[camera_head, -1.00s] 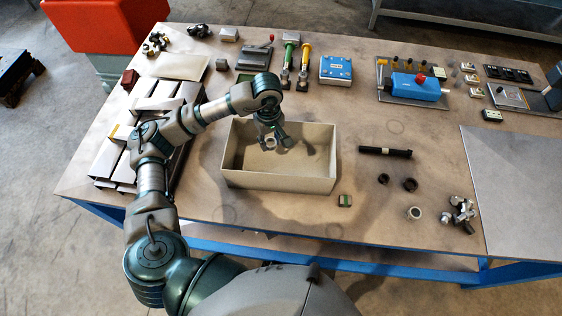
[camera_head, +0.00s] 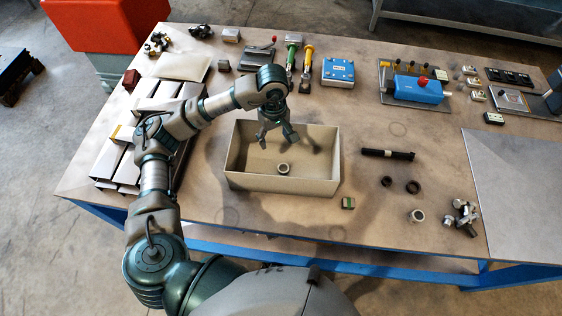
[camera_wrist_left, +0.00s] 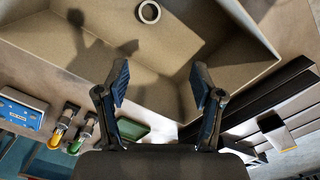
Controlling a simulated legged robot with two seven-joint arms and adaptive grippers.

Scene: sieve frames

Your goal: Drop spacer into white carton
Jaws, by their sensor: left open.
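The white carton (camera_head: 282,184) is an open, off-white box near the front of the workbench. The spacer (camera_head: 283,168), a small pale metal ring, lies on the carton's floor near its front wall. In the left wrist view the spacer (camera_wrist_left: 149,12) shows at the top, inside the carton (camera_wrist_left: 230,75). My left gripper (camera_head: 276,139) is over the back part of the carton, its fingers spread and empty, apart from the spacer. The open fingers also show in the left wrist view (camera_wrist_left: 160,85). My right gripper is not in view.
A green block (camera_head: 348,203) sits just right of the carton. A dark rod (camera_head: 387,154), two black rings (camera_head: 400,184) and another metal ring (camera_head: 417,216) lie further right. Metal profiles (camera_head: 130,160) lie left; a blue box (camera_head: 338,72) stands behind.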

